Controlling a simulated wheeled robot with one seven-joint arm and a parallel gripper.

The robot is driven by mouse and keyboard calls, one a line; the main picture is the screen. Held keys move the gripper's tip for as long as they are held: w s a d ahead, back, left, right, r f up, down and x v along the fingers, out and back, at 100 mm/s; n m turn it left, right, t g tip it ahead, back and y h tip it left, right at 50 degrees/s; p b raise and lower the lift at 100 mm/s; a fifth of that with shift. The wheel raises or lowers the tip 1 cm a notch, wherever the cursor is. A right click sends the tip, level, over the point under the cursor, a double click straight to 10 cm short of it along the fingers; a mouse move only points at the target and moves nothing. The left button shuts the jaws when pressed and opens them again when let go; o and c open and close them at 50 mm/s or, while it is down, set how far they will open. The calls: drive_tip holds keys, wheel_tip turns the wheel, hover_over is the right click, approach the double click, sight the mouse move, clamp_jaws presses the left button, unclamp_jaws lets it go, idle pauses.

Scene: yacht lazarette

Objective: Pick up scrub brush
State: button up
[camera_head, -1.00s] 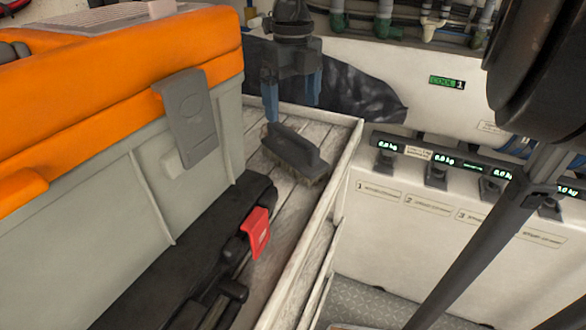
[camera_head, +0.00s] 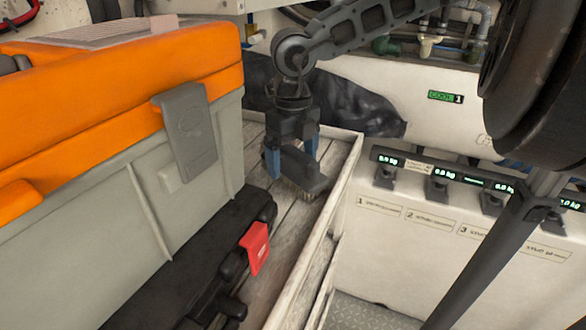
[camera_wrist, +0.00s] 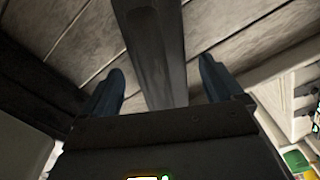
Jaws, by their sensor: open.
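The scrub brush (camera_head: 306,172) has a dark grey block handle and pale bristles. It rests on the grey plank shelf (camera_head: 287,215), close to the raised white edge. My gripper (camera_head: 292,160) is right over the brush, with its blue fingers pointing down, one on each side of the handle. In the wrist view the dark handle (camera_wrist: 153,50) runs between the two open fingers (camera_wrist: 160,85), with a gap on both sides. The gripper hides the far part of the brush in the head view.
A grey case with an orange lid (camera_head: 120,85) stands close on the left. A black case with a red latch (camera_head: 255,246) lies on the shelf in front. The shelf's raised edge (camera_head: 325,220) runs along the right. A black bag (camera_head: 360,100) is behind.

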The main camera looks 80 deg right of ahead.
drive_tip(key=shift+c, duration=0.3)
drive_tip(key=c, duration=1.3)
drive_tip(key=shift+r, duration=0.15)
